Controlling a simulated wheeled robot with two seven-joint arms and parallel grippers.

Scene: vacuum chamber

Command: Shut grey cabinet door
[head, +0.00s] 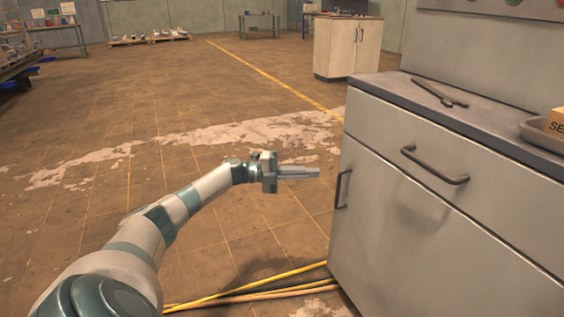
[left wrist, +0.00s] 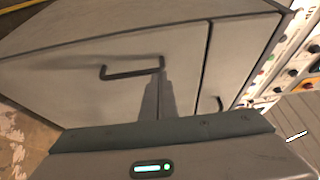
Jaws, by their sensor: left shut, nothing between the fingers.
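The grey cabinet (head: 385,103) stands at the right of the head view. Its grey door (head: 430,225) is below a drawer and has a dark handle (head: 342,188) near its left edge. The door looks flush or nearly flush with the front; I cannot tell whether a small gap is left. My left gripper (head: 318,173) is shut and empty, pointing right, a little left of the handle in the head view. In the left wrist view the shut fingers (left wrist: 161,76) overlap one end of the door handle (left wrist: 130,74); contact is unclear. My right gripper is out of view.
The drawer (head: 440,145) above the door looks shut, its handle (head: 435,165) sticking out. Pliers (head: 438,92) and a tray (head: 545,134) lie on top. Yellow and dark cables (head: 250,288) cross the floor by the cabinet. The floor to the left is open.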

